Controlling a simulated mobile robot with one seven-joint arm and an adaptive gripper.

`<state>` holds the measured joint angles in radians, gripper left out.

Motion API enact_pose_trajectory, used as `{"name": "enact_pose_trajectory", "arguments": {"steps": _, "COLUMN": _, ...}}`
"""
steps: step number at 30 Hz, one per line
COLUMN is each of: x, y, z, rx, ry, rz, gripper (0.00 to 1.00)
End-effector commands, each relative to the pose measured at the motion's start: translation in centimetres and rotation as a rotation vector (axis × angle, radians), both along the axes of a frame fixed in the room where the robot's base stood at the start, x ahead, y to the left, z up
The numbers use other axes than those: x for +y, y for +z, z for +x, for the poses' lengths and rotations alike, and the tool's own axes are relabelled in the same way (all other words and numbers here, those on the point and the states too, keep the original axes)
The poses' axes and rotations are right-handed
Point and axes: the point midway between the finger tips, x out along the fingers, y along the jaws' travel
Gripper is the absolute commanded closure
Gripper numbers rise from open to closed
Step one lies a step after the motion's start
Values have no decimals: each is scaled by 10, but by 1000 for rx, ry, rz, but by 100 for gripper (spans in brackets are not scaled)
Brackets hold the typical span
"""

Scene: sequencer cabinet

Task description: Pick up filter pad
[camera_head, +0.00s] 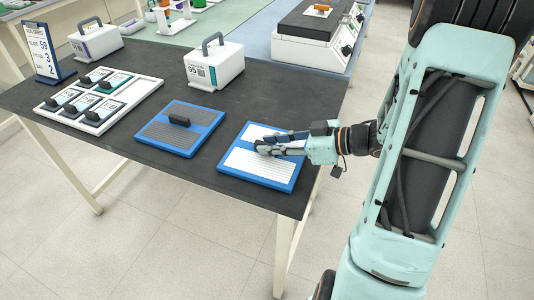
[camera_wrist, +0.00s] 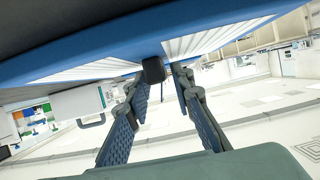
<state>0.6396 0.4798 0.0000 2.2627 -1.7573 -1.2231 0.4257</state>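A flat pad with a blue frame and white ribbed face (camera_head: 245,162) lies at the table's right front corner. My gripper (camera_head: 262,144) is low over its middle, reaching in from the right. In the wrist view the white ribbed face (camera_wrist: 210,40) fills the top edge. The pad's black handle (camera_wrist: 153,70) stands between the two fingers of my gripper (camera_wrist: 160,76), with a visible gap on the right finger's side. The gripper is open. In the head view the fingers hide the handle. A similar blue-framed pad with a grey face (camera_head: 160,133) lies to the left.
The dark table (camera_head: 255,92) also holds a white tray (camera_head: 140,97) with several black-handled cartridges, two white handled boxes (camera_head: 215,68) (camera_head: 97,40) and an upright sign (camera_head: 42,50). Free table lies behind the pads.

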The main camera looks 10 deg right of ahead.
Motion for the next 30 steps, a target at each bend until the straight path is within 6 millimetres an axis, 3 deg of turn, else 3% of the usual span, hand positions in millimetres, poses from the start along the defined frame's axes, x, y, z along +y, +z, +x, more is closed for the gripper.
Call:
{"name": "enact_pose_trajectory", "arguments": {"steps": 11, "x": 10, "y": -6, "z": 8, "rx": 0, "ry": -2, "rz": 0, "gripper": 78}}
{"name": "enact_pose_trajectory", "arguments": {"steps": 18, "x": 10, "y": -6, "z": 8, "rx": 1, "ry": -2, "rz": -1, "gripper": 100}}
{"name": "enact_pose_trajectory", "arguments": {"steps": 30, "x": 10, "y": -4, "z": 8, "rx": 0, "ry": -2, "rz": 0, "gripper": 100}}
